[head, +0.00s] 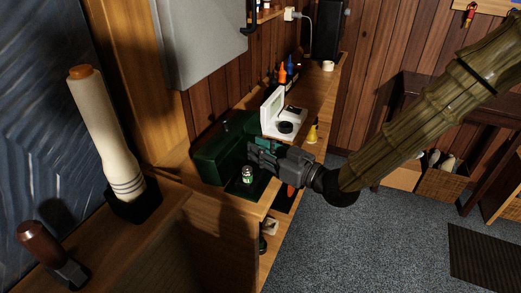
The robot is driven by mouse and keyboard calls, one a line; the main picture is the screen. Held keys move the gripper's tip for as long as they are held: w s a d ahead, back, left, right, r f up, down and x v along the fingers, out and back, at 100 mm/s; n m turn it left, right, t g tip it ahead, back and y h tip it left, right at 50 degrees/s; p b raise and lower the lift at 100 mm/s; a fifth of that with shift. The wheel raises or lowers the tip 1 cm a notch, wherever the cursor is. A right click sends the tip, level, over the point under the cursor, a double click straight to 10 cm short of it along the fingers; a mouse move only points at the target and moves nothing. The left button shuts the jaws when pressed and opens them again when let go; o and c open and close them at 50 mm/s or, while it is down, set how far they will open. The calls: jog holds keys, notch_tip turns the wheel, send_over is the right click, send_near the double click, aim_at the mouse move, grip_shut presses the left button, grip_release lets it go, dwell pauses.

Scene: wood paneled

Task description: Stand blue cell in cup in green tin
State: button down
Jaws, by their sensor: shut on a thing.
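A dark green tin (213,154) stands on the wooden counter, left of my gripper. My gripper (254,152) reaches in from the right, low over the counter beside the tin, with its fingers pointing left. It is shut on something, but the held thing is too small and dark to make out. A small green and white cylinder (247,174) stands upright just below the fingers on a dark green flat surface (236,190). I cannot make out a blue cell or a cup; the tin's inside is hidden from here.
A white device (274,112) and a yellow bell-shaped thing (312,134) stand behind my gripper. Orange and blue bottles (289,66) are farther back. A cream bottle-like object (104,135) stands in the left foreground. Carpeted floor (340,255) lies open right of the counter.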

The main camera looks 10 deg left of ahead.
jog(key=shift+f, duration=0.2)
jog(key=c, duration=1.2)
grip_release()
jog(key=shift+d, duration=0.1)
jog(key=v, duration=1.1)
jog(key=shift+s+d, duration=0.25)
jog(key=shift+d, duration=0.1)
jog(key=shift+f, duration=0.1)
